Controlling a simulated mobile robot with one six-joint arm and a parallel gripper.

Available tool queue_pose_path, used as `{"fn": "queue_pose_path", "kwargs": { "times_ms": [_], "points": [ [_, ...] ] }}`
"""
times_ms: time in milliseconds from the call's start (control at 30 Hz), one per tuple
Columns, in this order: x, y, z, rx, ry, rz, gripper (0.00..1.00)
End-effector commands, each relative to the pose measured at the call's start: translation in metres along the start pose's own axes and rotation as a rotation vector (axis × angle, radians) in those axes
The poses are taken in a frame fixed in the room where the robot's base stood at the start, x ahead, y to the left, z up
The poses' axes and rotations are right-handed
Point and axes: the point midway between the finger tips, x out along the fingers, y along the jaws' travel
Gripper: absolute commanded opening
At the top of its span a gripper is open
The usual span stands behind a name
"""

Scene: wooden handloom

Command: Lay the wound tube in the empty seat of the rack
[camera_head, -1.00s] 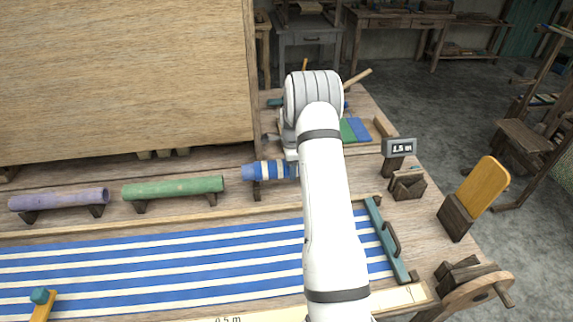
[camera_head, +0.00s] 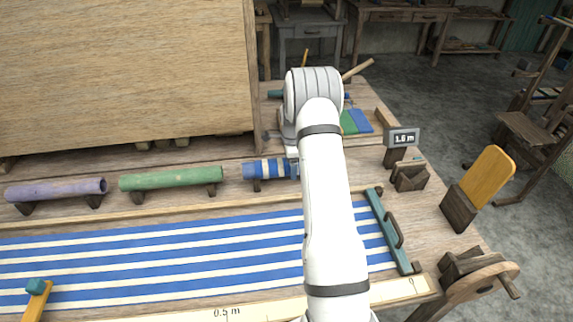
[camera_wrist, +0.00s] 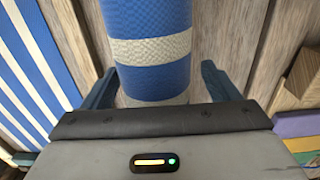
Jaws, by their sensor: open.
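The wound tube (camera_head: 258,170), banded blue and white, lies level at the right end of the row of tubes. A dark rack support (camera_head: 256,186) shows under its left part, and it appears to rest there. Its right end is hidden behind my arm. In the wrist view the wound tube (camera_wrist: 150,22) runs between the fingers of my gripper (camera_wrist: 158,78). The fingers are open, one on each side, with a gap visible on the right. In the head view my arm mostly hides the gripper.
A green tube (camera_head: 172,179) and a purple tube (camera_head: 56,189) lie in line to the left. Blue-striped cloth (camera_head: 180,255) stretches in front. A tall wooden panel (camera_head: 120,70) stands behind the row. A small display (camera_head: 402,138) reading 1.6 m stands to the right.

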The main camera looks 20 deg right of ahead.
Motion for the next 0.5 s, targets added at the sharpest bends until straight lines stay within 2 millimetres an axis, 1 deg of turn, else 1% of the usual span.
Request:
{"fn": "queue_pose_path", "kwargs": {
  "times_ms": [167,267,367,500],
  "points": [
    [0.001,0.001,0.000,0.000,0.000,0.001,0.82],
    [-0.002,0.000,0.000,0.000,0.000,0.000,0.82],
    [-0.013,-0.001,0.000,0.000,0.000,-0.002,0.82],
    [-0.036,-0.003,0.000,0.000,0.000,-0.005,0.82]
  ]
}}
